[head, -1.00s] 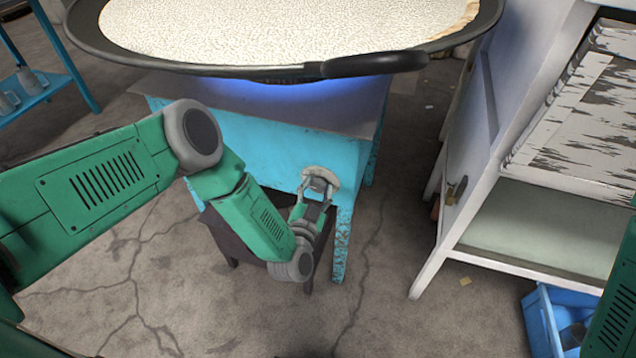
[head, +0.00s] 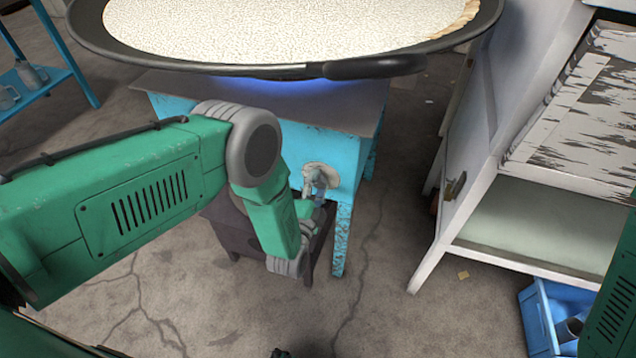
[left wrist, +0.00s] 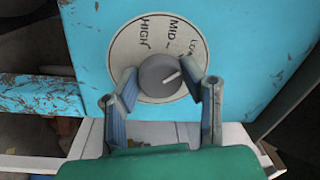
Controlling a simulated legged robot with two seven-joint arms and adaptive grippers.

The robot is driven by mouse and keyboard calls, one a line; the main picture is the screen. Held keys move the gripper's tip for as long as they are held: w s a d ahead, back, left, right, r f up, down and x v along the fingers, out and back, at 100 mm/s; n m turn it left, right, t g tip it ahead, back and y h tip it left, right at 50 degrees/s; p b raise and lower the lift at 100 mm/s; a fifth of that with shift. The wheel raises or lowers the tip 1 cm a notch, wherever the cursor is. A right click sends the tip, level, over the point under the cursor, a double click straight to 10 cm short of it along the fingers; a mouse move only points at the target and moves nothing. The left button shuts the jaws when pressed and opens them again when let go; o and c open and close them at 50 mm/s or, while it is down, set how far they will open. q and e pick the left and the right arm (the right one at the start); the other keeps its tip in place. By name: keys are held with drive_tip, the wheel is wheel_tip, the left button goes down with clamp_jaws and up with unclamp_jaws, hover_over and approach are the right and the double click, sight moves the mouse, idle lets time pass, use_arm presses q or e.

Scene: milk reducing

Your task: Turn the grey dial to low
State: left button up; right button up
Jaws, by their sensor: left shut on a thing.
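The grey dial (left wrist: 160,78) sits on a round pale plate on the blue stove front. In the left wrist view the plate reads HIGH, MID and LOW, and the dial's white pointer line aims up and right, toward the LOW side. My left gripper (left wrist: 160,74) is shut on the dial, one finger on each side. In the head view the left gripper (head: 313,184) is at the plate (head: 323,173), partly hidden by my own wrist, and the dial is hard to make out. My right gripper is not in view.
A wide black pan (head: 200,63) of white liquid rests on the stove (head: 345,144), over a blue glow. A white cabinet (head: 468,205) stands at the right, with a blue crate (head: 538,322) below. A blue shelf (head: 50,84) stands far left.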

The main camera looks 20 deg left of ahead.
use_arm(q)
drive_tip(key=shift+s+d+f+m, duration=0.15)
drive_tip(key=shift+s+f+m, duration=0.1)
drive_tip(key=shift+m, duration=0.15)
drive_tip(key=o, duration=1.1)
drive_tip(key=shift+o, duration=0.2)
drive_tip(key=shift+w+r, duration=0.1)
drive_tip(key=shift+w, duration=0.05)
drive_tip(key=s, duration=1.2)
drive_tip(key=shift+f, duration=0.45)
